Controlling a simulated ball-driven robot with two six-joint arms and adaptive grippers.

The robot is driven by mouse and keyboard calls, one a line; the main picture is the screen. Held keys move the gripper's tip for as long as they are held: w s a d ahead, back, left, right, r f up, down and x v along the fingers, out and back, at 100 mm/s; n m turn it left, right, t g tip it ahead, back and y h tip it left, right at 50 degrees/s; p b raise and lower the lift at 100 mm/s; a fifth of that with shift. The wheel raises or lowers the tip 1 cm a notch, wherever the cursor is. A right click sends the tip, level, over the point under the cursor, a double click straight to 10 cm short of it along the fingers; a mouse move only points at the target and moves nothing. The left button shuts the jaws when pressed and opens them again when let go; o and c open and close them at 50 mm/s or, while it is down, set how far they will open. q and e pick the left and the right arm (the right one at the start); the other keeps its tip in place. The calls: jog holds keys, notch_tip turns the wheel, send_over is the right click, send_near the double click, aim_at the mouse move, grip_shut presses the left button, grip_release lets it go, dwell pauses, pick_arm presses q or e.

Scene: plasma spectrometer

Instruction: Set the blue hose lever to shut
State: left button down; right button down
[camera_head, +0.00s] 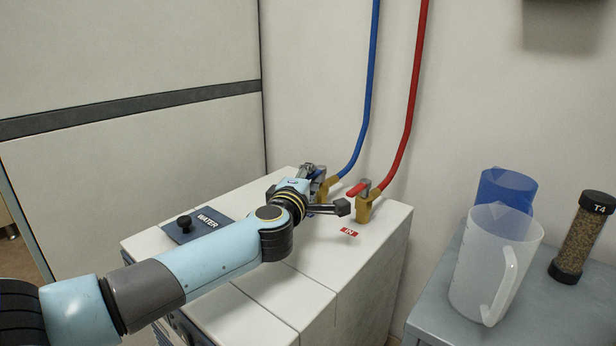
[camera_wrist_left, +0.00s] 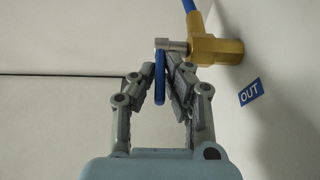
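The blue hose lever (camera_wrist_left: 160,76) shows in the left wrist view as a flat blue bar on a grey stem from the brass valve (camera_wrist_left: 217,50). It lies between the fingers of my left gripper (camera_wrist_left: 163,70), close to both fingertips. I cannot tell whether they press on it. In the head view my left gripper (camera_head: 330,192) is at the brass valve below the blue hose (camera_head: 361,105) and hides the lever there. My right gripper is not in view.
A red lever (camera_head: 357,190) on a second brass valve (camera_head: 366,208), with the red hose (camera_head: 412,90), is just right of my gripper. A blue OUT label (camera_wrist_left: 251,92) is on the surface. Jugs (camera_head: 497,262) stand on the right bench.

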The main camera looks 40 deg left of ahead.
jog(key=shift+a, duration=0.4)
